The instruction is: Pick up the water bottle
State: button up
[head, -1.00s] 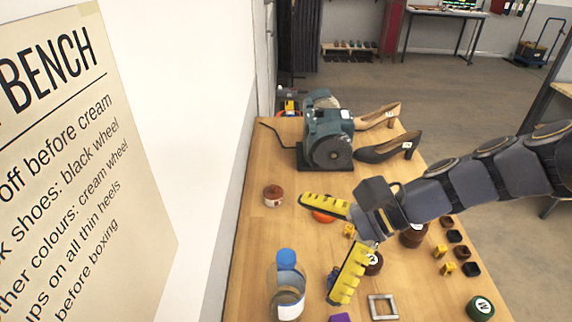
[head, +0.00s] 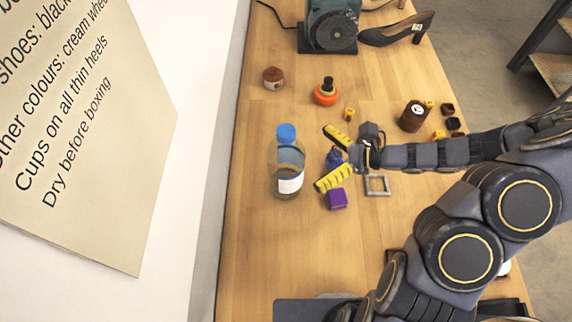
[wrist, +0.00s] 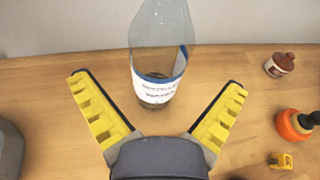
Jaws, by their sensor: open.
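The water bottle (head: 288,165) is clear with a blue cap and a white and blue label, and stands upright on the wooden bench near the wall. It also shows in the wrist view (wrist: 160,60), where its cap is out of frame. My gripper (head: 328,160) is open, with yellow ridged fingers, just right of the bottle and pointing at it. In the wrist view my gripper (wrist: 158,98) has its fingers spread to either side of the bottle's lower part. The bottle stands beyond the fingertips or level with them; I cannot tell contact.
A purple block (head: 337,199) lies close to the lower finger. A grey square frame (head: 377,185) lies behind the gripper. An orange-based bottle (head: 326,92) and a brown jar (head: 273,78) stand farther back. A green grinder (head: 331,27) stands at the far end. The bench left of the bottle is clear.

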aim_at(286, 158)
jog(key=x, duration=0.7)
jog(key=shift+f, duration=0.25)
jog(key=shift+d, duration=0.1)
jog(key=shift+c, duration=0.4)
jog(key=c, duration=0.9)
